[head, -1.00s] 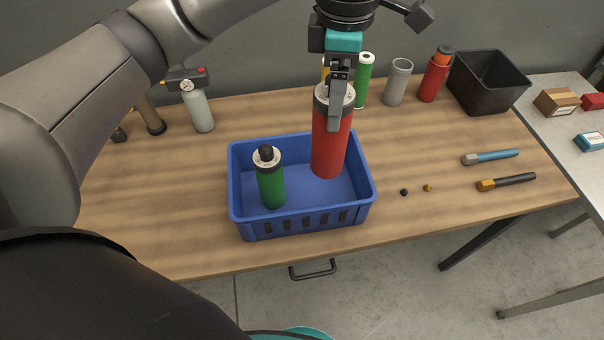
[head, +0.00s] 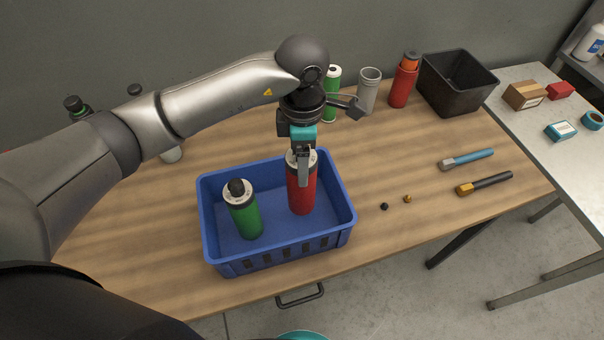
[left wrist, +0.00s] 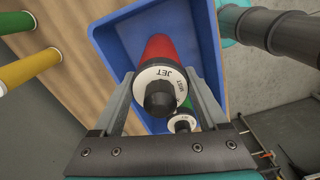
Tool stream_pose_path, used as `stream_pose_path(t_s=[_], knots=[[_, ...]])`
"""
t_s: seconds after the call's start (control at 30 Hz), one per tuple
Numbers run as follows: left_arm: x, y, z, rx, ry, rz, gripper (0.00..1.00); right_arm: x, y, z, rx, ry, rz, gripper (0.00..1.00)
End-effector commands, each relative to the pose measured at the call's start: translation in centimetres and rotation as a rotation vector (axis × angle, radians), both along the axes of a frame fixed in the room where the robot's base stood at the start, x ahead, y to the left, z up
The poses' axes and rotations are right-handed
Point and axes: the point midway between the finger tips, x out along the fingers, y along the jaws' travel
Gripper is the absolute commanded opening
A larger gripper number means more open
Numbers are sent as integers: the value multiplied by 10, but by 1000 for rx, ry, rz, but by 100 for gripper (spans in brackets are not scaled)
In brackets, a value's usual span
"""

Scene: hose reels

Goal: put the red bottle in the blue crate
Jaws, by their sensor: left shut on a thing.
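The red bottle (head: 300,190) stands upright inside the blue crate (head: 213,250), toward its right side, its base at or near the crate floor. My left gripper (head: 303,172) is shut on its top from above. In the left wrist view the red bottle (left wrist: 158,50) lies between both fingers, its white collar and black cap facing the camera. A green bottle (head: 245,217) with a black cap stands in the crate to its left. It also shows partly hidden in the left wrist view (left wrist: 185,122). My right gripper is not in view.
Behind the crate stand a green-and-white cylinder (head: 331,95), a grey cup (head: 368,92), a red bottle with an orange top (head: 402,85) and a black bin (head: 440,88). Two chisel-like tools (head: 485,184) lie at right. The table right of the crate is mostly clear.

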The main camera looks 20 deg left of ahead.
Motion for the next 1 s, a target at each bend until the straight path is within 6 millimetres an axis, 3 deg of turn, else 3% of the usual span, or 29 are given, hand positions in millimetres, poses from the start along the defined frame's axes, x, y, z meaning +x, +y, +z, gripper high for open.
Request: stream_pose_path(t_s=[0.27, 0.5, 0.9, 0.93, 1.0], knots=[[0, -1, -23, -2, -1, -1, 0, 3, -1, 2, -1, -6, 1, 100], [0, -1, -57, -1, 1, -1, 0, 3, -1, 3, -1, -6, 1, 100], [1, 0, -64, -1, -3, -1, 0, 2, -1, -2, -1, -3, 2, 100], [0, 0, -63, -1, -1, -1, 79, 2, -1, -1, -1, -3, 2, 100], [0, 0, -63, -1, -1, -1, 87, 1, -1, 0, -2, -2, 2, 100]])
